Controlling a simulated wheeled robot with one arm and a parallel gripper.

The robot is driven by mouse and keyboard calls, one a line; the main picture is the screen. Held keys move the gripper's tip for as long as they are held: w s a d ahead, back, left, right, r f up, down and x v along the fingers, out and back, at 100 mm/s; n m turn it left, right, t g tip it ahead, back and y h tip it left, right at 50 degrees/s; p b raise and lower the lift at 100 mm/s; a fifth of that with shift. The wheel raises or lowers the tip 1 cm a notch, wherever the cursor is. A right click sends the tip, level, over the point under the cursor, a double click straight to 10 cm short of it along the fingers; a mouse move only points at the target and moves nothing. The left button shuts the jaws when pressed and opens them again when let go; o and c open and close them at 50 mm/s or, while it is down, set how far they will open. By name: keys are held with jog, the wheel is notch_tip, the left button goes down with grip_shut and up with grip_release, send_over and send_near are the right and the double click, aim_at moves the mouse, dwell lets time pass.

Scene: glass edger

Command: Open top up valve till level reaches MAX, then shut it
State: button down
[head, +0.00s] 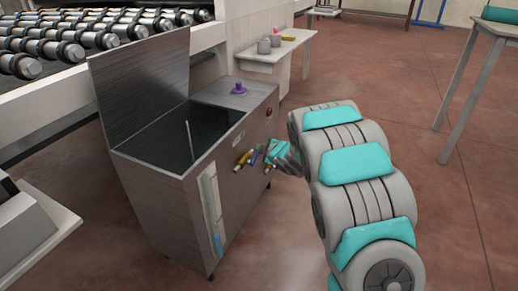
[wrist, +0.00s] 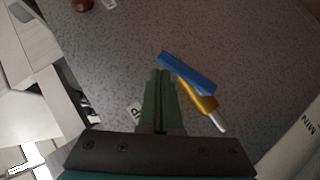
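The steel tank (head: 160,205) stands with its lid raised. A valve with a blue lever (wrist: 188,72) and a brass body (wrist: 203,102) sits on its side panel; in the head view the brass fitting (head: 243,160) shows left of my gripper (head: 283,158). In the wrist view the lever lies slantwise, down to the right. My gripper (wrist: 160,72) has its green fingers together, tips close to the lever's upper left end; contact cannot be told. The level gauge (head: 209,199) is a pale upright strip with blue only near its bottom. "MIN" shows on the gauge in the wrist view (wrist: 300,140).
A red button (head: 269,113) is on the side panel, and a purple knob (head: 239,88) is on the tank top. A roller conveyor (head: 90,40) runs behind. A small bench (head: 270,54) stands beyond the tank. The floor at right is mostly clear.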

jog(key=shift+w+d+f, duration=0.4)
jog(key=shift+w+f, duration=0.25)
jog(key=shift+f, duration=0.05)
jog(key=shift+w+f, duration=0.1)
jog(key=shift+f, duration=0.05)
dwell(0.4)
